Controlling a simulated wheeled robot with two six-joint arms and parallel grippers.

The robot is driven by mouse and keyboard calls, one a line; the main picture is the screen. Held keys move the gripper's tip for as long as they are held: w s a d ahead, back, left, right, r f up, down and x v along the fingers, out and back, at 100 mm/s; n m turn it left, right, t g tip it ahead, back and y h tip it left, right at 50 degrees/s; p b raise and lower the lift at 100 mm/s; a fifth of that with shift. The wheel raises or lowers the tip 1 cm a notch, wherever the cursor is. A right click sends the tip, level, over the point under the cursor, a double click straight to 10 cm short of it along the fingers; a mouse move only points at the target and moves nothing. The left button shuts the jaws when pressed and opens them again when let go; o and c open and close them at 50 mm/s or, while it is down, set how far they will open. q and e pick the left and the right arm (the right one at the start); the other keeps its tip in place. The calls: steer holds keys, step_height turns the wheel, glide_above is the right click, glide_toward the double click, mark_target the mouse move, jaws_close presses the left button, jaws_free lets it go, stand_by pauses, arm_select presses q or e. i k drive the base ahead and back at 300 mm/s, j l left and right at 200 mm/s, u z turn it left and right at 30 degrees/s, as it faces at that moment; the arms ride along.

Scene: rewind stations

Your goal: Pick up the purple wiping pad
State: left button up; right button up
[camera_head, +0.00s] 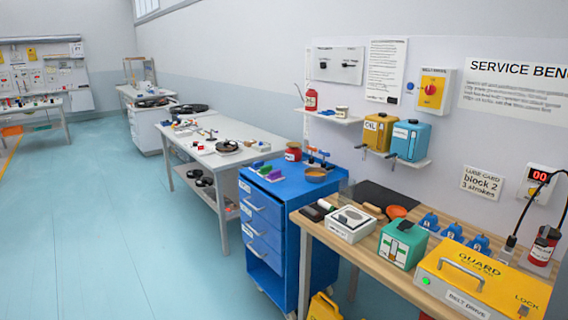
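A small purple pad (274,175) lies on the top of the blue drawer cart (288,192), near the front left edge. Neither of my grippers shows in the head view.
An orange-brown bowl (315,175), a red can (293,152) and blue-handled tools stand on the cart. A wooden bench (352,252) with a yellow guard box (482,280) stands at the right. A white table (215,160) stands behind. The floor (110,240) at left is clear.

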mark_target(275, 176)
steer(key=i+j+z, duration=0.15)
steer(key=z, duration=0.3)
steer(key=i+j+z, duration=0.2)
steer(key=z, duration=0.25)
steer(key=i+j+z, duration=0.2)
steer(key=z, duration=0.25)
steer(key=j, duration=0.1)
